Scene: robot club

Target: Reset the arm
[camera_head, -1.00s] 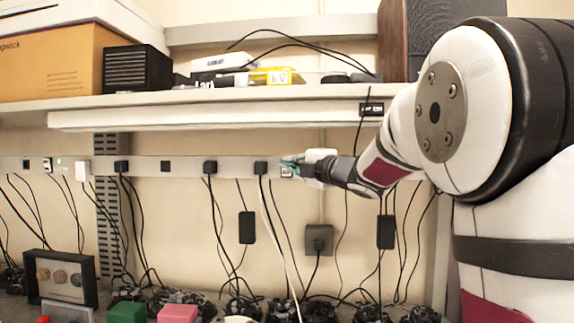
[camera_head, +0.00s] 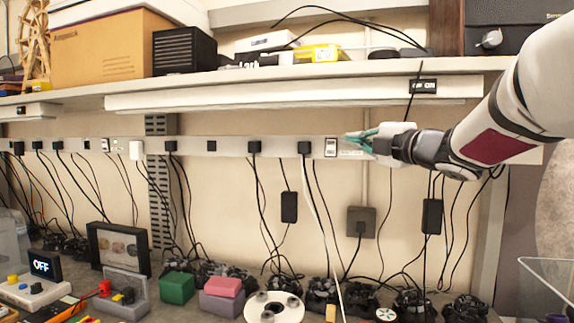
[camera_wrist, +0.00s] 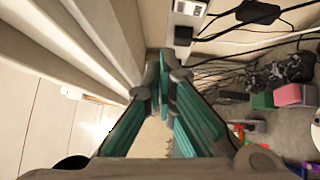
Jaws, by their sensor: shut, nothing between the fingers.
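My arm reaches in from the right in the head view. My gripper (camera_head: 352,140) has teal finger pads and is shut and empty. It is in front of the power strip (camera_head: 228,147) on the wall, just right of a white switch or socket plate (camera_head: 330,147). I cannot tell whether the fingertips touch the strip. In the wrist view my gripper (camera_wrist: 160,75) shows its fingers meeting at the far end, with nothing held.
A shelf (camera_head: 290,84) runs above the strip, with a cardboard box (camera_head: 105,45) and a black speaker-like box (camera_head: 184,50). Cables hang below. The bench holds a green block (camera_head: 177,288), a pink block (camera_head: 223,287) and a white disc (camera_head: 273,308).

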